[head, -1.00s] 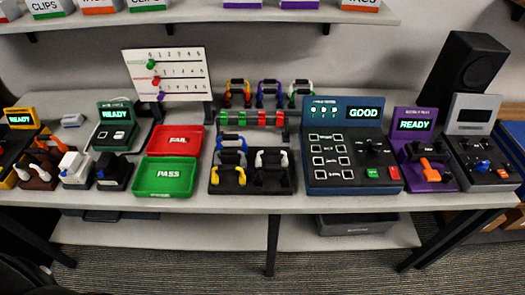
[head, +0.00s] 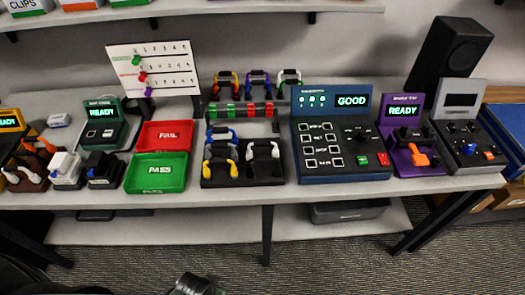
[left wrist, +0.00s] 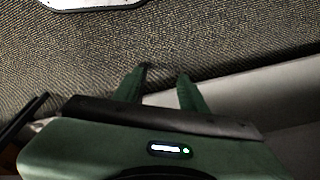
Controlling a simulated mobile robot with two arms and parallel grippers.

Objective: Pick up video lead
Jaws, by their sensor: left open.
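Several coiled cables sit in the black rack at the middle of the table in the head view. They include a yellow cable (head: 206,171), a white cable (head: 250,150) and a blue cable (head: 211,132). Behind them stand an orange cable (head: 216,84), a purple cable (head: 248,79) and another white cable (head: 299,79). No readable label tells which is the video lead. My left gripper (left wrist: 164,70) is open and empty in the left wrist view, over carpet and a pale surface. My right gripper is not in view.
A red FAIL tray (head: 165,134) and a green PASS tray (head: 150,181) stand left of the rack. A blue tester (head: 345,173) showing GOOD stands right of it. Purple (head: 425,168) and grey (head: 486,155) units stand farther right. The table's front edge is mostly clear.

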